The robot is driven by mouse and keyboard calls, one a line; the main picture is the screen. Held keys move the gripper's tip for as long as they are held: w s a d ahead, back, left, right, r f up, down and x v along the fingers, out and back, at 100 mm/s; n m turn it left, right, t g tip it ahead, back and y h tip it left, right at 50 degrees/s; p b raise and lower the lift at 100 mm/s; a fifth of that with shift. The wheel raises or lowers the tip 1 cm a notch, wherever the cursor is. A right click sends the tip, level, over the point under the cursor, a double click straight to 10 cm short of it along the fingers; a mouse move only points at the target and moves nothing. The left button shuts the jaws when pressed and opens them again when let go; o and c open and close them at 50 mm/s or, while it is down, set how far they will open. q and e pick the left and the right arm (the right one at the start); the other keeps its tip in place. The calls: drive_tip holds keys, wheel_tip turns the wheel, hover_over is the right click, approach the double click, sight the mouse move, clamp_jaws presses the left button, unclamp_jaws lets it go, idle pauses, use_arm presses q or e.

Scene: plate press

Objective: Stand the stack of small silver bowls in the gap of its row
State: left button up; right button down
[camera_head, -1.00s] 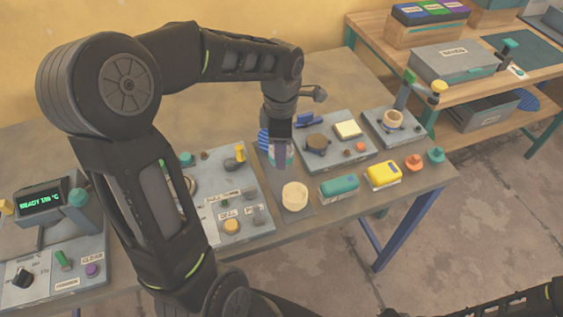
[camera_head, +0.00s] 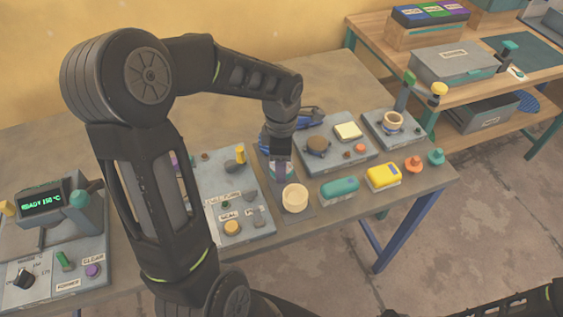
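My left gripper (camera_head: 281,167) points straight down over the dark strip (camera_head: 311,208) on the bench. A small pale, greyish stack (camera_head: 288,168), which seems to be the small silver bowls, sits between its fingers, low over or on the strip. I cannot tell whether its base touches. The fingers and wrist hide much of it. A cream round stack (camera_head: 295,198) stands on the strip just in front. A blue ribbed stack (camera_head: 263,138) stands behind, partly hidden by the wrist. My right gripper is out of view.
A control panel (camera_head: 215,190) with knobs lies left of the strip. My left arm covers the bench's left middle.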

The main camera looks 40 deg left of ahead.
use_arm(q)
drive_tip(key=shift+f, duration=0.2)
drive_tip(key=o, duration=1.4)
drive_tip(key=shift+o, duration=0.2)
drive_tip(key=shift+r, duration=0.1)
wheel_tip(320, 180, up, 12)
drive_tip(key=shift+r, duration=0.15)
